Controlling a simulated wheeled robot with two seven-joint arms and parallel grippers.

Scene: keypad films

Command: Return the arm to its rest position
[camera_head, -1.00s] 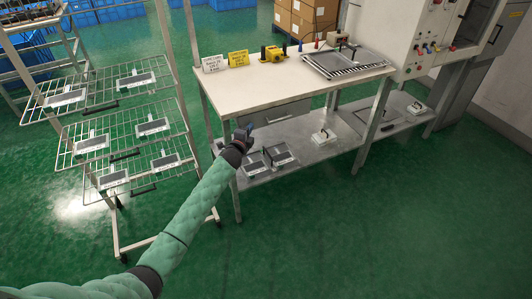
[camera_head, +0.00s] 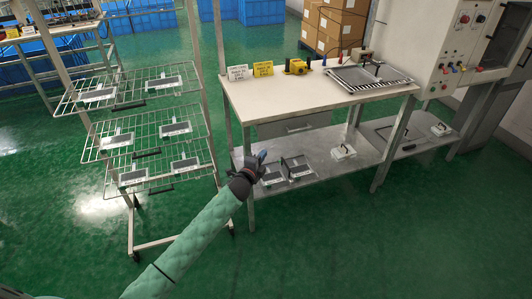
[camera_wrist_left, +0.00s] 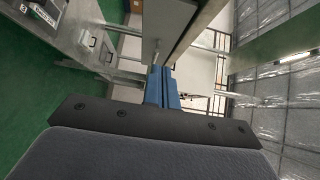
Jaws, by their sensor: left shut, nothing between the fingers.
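My left arm, in a green padded sleeve, reaches up from the bottom of the head view. Its gripper (camera_head: 262,156) is in front of the workbench, by the left front leg and over the edge of the lower shelf as seen. In the left wrist view the blue fingers (camera_wrist_left: 162,88) lie together, shut with nothing between them. The workbench (camera_head: 290,96) has a pale top and a drawer under it. My right gripper is in neither view.
A wire rack (camera_head: 150,155) with several grey-white plates stands left of the bench. A control cabinet (camera_head: 445,45) stands at the right. The green floor in front is clear.

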